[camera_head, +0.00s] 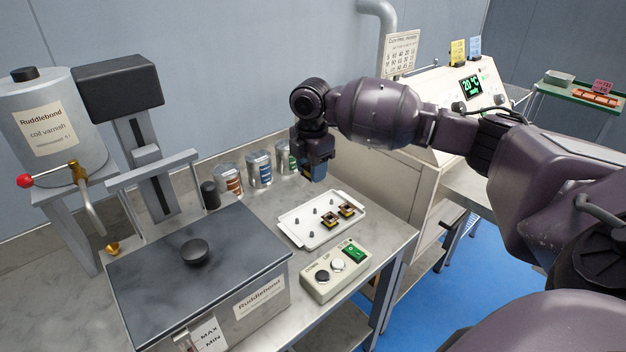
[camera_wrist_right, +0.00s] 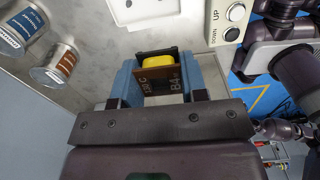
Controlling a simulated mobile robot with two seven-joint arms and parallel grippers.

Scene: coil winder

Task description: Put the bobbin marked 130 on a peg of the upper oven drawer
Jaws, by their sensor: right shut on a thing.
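My right gripper (camera_head: 314,178) hangs over the bench, behind the white peg tray. In the right wrist view its two blue fingers (camera_wrist_right: 167,88) are shut on a bobbin (camera_wrist_right: 165,80) with a yellow winding and a brown end plate. The plate carries sideways lettering that seems to read 130 C and B4. In the head view the gripper mostly hides the bobbin. The cream oven (camera_head: 405,163) stands at the right, its display reading 20 °C. I cannot make out its upper drawer or pegs; my right arm crosses in front. My left gripper is out of view.
A dark-lidded varnish tank (camera_head: 240,240) stands left. A green-topped cart (camera_head: 570,92) is far right.

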